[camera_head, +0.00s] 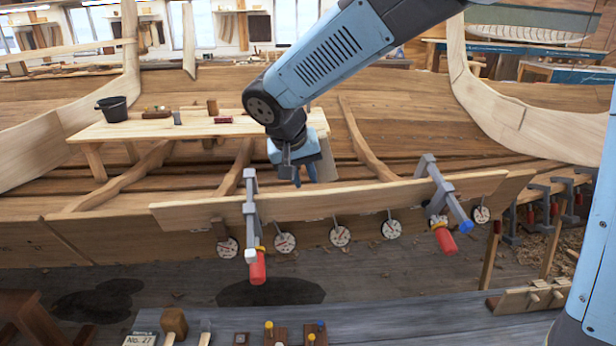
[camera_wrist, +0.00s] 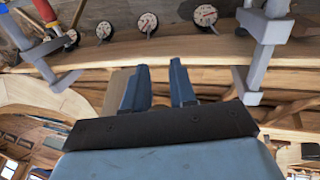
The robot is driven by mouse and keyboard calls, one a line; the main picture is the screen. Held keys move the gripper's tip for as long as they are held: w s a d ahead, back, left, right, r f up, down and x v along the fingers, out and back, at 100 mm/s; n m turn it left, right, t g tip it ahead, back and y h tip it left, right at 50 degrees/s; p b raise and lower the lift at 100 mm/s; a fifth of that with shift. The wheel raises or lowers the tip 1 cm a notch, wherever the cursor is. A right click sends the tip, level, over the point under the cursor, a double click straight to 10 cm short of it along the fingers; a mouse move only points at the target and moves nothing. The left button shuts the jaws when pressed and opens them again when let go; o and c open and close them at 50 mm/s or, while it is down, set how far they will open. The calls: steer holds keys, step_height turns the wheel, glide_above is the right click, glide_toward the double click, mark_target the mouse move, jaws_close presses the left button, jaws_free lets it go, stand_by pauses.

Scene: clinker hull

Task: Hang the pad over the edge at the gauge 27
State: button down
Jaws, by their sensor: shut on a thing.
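My gripper (camera_head: 297,178) points down just behind the raised plank (camera_head: 330,203) on the hull's edge. A flat grey-tan piece, apparently the pad (camera_head: 326,160), is at the jaws, which are shut on it. In the wrist view my gripper (camera_wrist: 157,76) partly hides this piece (camera_wrist: 116,90). Several round white dial gauges hang below the plank, among them one at the left (camera_head: 228,248), then others (camera_head: 285,243), (camera_head: 340,236), (camera_head: 391,229) and one at the right (camera_head: 480,214). Their numbers are too small to read. A card (camera_head: 141,340) on the front bench reads "No. 27".
Two grey clamps with red handles, left (camera_head: 251,215) and right (camera_head: 440,195), grip the plank and stand above its edge. A board (camera_head: 180,130) behind carries a black bucket (camera_head: 112,108) and small items. The plank between the clamps is clear.

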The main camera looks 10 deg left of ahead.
steer(key=shift+w+r+n+t+y, duration=0.15)
steer(key=shift+w+r+t+y, duration=0.15)
steer(key=shift+r+y, duration=0.5)
steer(key=shift+w+r+n+t+y, duration=0.2)
steer(key=shift+w+r+y, duration=0.15)
steer(key=shift+y, duration=0.75)
steer(key=shift+w+a+f, duration=0.25)
steer(key=shift+w+f, duration=0.5)
steer(key=shift+f, duration=2.3)
steer(key=shift+w+a+f, duration=0.25)
steer(key=shift+w+f, duration=0.45)
steer(key=shift+f, duration=2.3)
steer(key=shift+w+a+f, duration=0.25)
steer(key=shift+w+f, duration=0.5)
steer(key=shift+f, duration=2.3)
steer(key=shift+f, duration=0.1)
steer(key=c, duration=0.8)
jaws_free()
steer(key=v, duration=1.3)
steer(key=shift+s+d+r, duration=0.1)
steer(key=shift+r, duration=0.15)
